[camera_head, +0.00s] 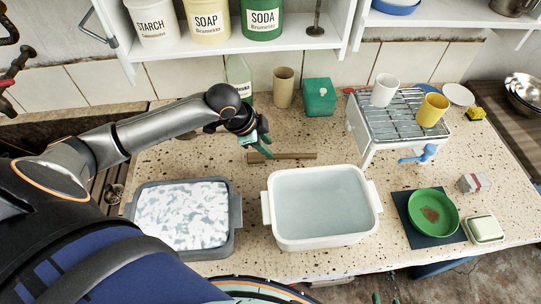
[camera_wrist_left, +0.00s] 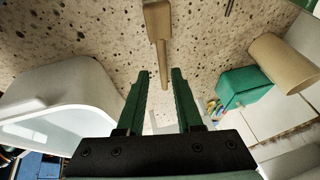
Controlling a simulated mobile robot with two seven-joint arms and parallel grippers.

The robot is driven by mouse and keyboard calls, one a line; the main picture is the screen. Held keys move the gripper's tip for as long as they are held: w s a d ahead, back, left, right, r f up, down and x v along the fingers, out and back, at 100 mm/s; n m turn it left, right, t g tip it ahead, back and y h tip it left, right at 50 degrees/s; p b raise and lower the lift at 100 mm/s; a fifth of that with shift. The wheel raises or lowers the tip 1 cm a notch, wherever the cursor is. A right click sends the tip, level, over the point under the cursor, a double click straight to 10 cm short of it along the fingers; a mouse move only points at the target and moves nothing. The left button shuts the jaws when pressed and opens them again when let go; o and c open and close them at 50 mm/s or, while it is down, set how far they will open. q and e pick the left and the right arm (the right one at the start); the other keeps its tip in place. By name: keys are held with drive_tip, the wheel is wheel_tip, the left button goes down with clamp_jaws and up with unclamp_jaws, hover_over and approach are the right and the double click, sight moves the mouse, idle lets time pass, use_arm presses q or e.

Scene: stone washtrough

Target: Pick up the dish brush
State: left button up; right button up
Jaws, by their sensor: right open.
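A brown wooden tool (camera_head: 290,156) lies flat on the speckled stone counter behind the white basin. It looks like the dish brush; its bristles are not visible. In the left wrist view its wide wooden end (camera_wrist_left: 157,20) is at the top and its thin handle (camera_wrist_left: 162,62) points down toward my fingers. My left gripper (camera_head: 259,149) is over the left end of this tool. In the wrist view the left gripper (camera_wrist_left: 162,72) is open, with the handle's tip showing between the green fingertips and not clamped. My right gripper is not in view.
A white basin of water (camera_head: 321,240) and a grey foamy tub (camera_head: 233,215) stand in front. A green box (camera_head: 320,97) and tan cup (camera_head: 284,87) stand behind. A wire rack (camera_head: 398,112) with mugs, a blue object (camera_head: 418,155) and a green plate (camera_head: 452,216) are right.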

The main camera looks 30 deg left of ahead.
sight(277, 155)
use_arm(q)
drive_tip(key=x, duration=0.7)
drive_tip(key=shift+w+f, duration=0.25)
drive_tip(key=shift+f, duration=0.1)
drive_tip(key=shift+a, duration=0.1)
clamp_jaws()
